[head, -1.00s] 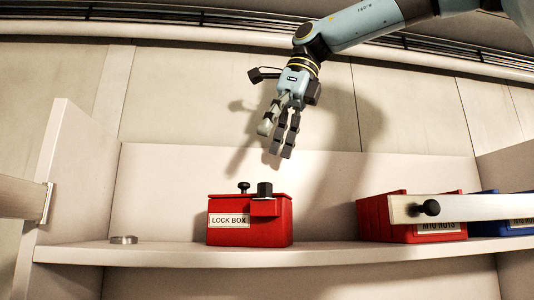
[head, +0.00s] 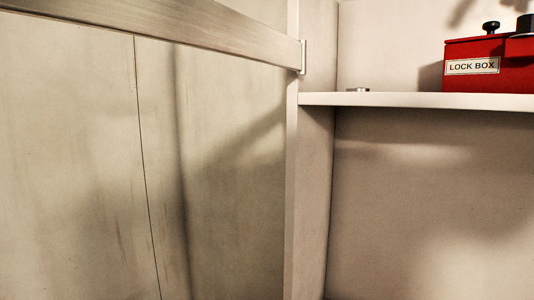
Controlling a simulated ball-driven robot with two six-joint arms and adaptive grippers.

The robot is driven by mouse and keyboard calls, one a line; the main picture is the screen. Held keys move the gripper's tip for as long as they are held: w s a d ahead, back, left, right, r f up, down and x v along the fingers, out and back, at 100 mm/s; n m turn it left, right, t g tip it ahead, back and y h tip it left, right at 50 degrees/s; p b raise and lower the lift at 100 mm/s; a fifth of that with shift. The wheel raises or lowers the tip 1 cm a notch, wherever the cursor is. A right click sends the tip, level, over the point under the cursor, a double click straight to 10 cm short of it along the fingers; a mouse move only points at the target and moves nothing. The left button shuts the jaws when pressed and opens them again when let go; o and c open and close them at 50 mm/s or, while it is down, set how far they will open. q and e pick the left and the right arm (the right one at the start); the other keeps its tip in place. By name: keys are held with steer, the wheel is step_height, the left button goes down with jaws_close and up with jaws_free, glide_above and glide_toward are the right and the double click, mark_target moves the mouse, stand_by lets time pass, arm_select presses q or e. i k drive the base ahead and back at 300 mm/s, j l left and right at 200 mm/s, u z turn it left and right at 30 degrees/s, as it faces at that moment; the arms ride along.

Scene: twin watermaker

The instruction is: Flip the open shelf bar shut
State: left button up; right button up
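A long pale metal shelf bar (head: 200,22) runs from the upper left edge of the head view, slanting down to the right. It meets a small bracket (head: 303,57) on the shelf's left upright (head: 316,50). The bar stands out to the left, away from the shelf front, so it looks open. Its far end is cut off by the picture's edge. Neither of my grippers is in view now.
A red lock box (head: 490,72) stands on the shelf board (head: 420,100) at the upper right, cut off by the edge. A small flat metal disc (head: 357,90) lies on the shelf left of it. The space below the board looks empty.

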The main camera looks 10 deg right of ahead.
mark_target(211, 26)
steer(key=k+j, duration=0.35)
steer(key=j, duration=0.15)
steer(key=k+j, duration=0.3)
steer(key=j, duration=0.2)
steer(key=k+j, duration=0.7)
steer(key=j, duration=0.25)
